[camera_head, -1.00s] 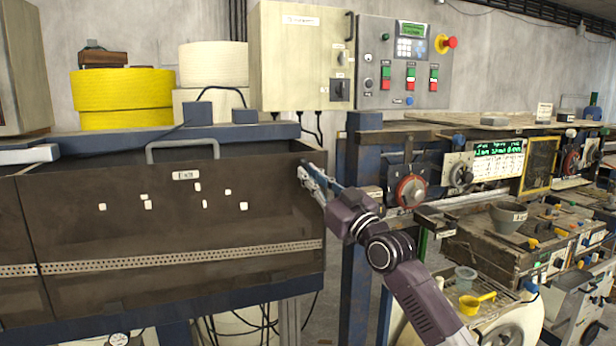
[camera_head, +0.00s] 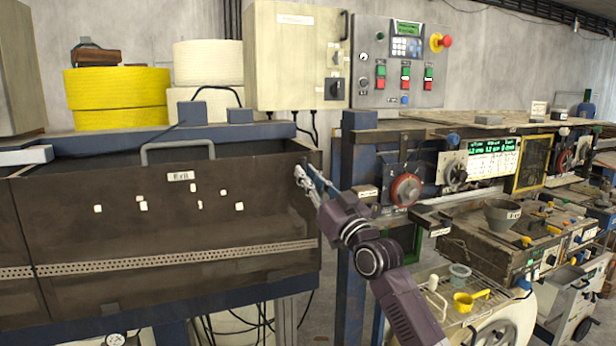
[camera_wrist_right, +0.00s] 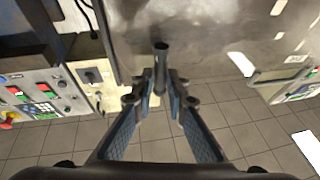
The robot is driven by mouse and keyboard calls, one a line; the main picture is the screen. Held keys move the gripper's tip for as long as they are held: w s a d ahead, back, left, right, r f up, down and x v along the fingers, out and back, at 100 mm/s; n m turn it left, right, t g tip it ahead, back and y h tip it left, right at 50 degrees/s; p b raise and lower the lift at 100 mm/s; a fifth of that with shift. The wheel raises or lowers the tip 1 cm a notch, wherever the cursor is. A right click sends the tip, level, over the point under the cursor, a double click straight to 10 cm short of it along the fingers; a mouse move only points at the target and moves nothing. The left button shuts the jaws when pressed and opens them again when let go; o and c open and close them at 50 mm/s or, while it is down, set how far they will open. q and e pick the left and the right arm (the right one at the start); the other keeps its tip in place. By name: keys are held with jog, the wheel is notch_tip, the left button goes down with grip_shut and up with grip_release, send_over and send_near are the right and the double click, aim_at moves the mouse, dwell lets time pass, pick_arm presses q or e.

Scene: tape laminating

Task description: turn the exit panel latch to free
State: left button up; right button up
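The exit panel (camera_head: 120,235) is a wide dark brown sheet with an "Exit" label, a grey handle on top and small white pieces on its face. My right gripper (camera_head: 299,172) is at the panel's upper right corner. In the right wrist view, a dark rod-like latch (camera_wrist_right: 161,50) stands out between and just beyond the tips of my right gripper (camera_wrist_right: 161,78). The fingers lie close on both sides of it; whether they touch it is unclear. In the head view the gripper hides the latch. My left gripper is not in view.
A blue frame post (camera_head: 357,240) stands right of the panel, with a red-rimmed dial (camera_head: 405,189) beyond it. A control box with an emergency stop (camera_head: 446,41) is on the wall behind. Yellow rolls (camera_head: 115,95) sit behind the panel. A cluttered bench (camera_head: 480,240) fills the right.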

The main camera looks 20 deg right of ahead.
jog(key=o, duration=0.3)
jog(key=v, duration=1.2)
